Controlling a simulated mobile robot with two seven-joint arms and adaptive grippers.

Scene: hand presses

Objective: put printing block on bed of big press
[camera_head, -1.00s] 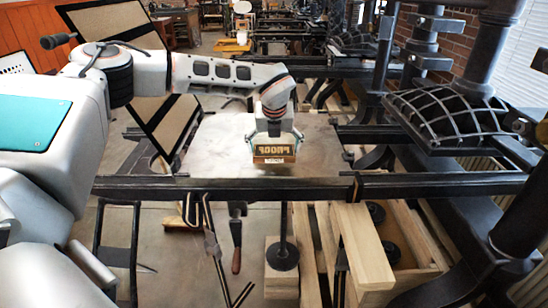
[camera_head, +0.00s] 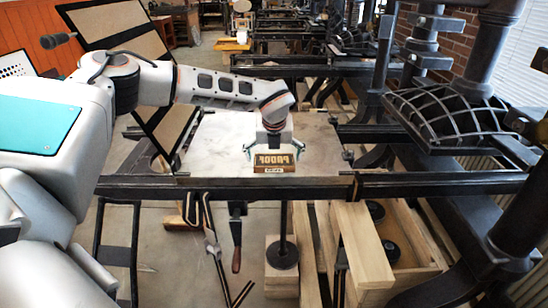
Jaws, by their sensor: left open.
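The printing block (camera_head: 273,162), a small wooden block with raised mirrored letters, lies on the flat grey bed (camera_head: 220,150) of the big press, near its front edge and right of its middle. My left gripper (camera_head: 273,152) is above and around the block, its fingers spread apart at the block's two sides with small gaps showing. My right gripper is not in view.
A black rail (camera_head: 300,187) of the press runs along the bed's front. The heavy ribbed press platen (camera_head: 445,115) stands to the right. A hinged frame (camera_head: 130,60) rises at the back left. Wooden boxes (camera_head: 365,250) stand below.

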